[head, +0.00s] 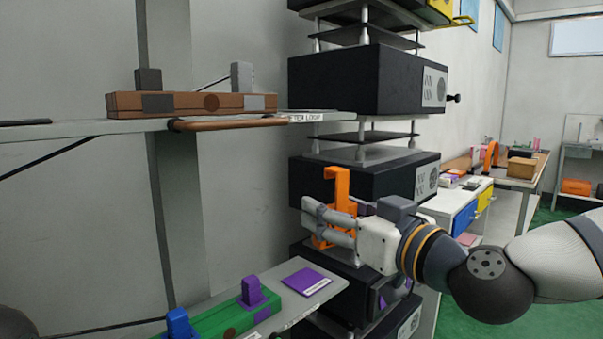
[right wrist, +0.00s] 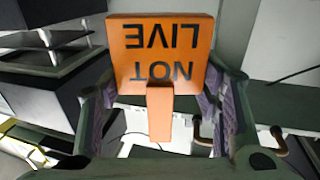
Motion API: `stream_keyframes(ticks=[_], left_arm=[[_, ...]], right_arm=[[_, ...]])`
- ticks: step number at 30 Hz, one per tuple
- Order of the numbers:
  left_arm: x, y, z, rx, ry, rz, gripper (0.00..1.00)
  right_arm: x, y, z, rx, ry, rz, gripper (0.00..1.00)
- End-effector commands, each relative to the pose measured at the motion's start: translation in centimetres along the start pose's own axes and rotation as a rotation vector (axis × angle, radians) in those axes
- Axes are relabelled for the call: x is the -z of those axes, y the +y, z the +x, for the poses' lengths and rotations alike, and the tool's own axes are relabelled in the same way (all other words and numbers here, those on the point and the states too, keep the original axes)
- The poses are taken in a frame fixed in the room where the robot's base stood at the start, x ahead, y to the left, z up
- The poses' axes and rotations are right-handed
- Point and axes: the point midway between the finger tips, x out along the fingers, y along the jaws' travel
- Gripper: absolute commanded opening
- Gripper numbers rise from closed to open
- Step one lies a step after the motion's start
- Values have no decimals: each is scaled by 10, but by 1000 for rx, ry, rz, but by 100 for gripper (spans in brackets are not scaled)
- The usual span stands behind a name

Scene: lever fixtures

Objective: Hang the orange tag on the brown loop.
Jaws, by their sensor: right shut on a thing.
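The orange tag (head: 337,190) is upright in my right gripper (head: 330,225), with its hook at the top in the head view. In the right wrist view the tag (right wrist: 160,48) reads "NOT LIVE" upside down, between the two fingers (right wrist: 160,115). The brown loop (head: 228,124) sticks out along the front edge of the upper shelf, under a brown block, left of and above the tag. The tag is apart from the loop. My left gripper is not in view.
The upper shelf (head: 60,130) carries a brown lever fixture (head: 190,104). A lower shelf holds a green fixture (head: 235,315) and a purple card (head: 307,282). Black equipment boxes (head: 345,80) are stacked behind my right gripper. Free air lies between loop and tag.

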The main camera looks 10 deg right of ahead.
Motion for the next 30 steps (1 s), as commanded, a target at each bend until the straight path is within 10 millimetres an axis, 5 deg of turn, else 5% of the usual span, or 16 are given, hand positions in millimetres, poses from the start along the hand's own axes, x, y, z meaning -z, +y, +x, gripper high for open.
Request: stream_keyframes(ticks=[3, 10, 16, 30], left_arm=[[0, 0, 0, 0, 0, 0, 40], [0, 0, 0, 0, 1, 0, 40], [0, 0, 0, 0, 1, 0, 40], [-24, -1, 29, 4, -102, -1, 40]], right_arm=[[45, -34, -13, 68, 7, 1, 30], [94, -87, -44, 206, 3, -1, 30], [98, -97, -43, 230, -3, 0, 30], [90, -105, 8, 227, -13, 6, 30]])
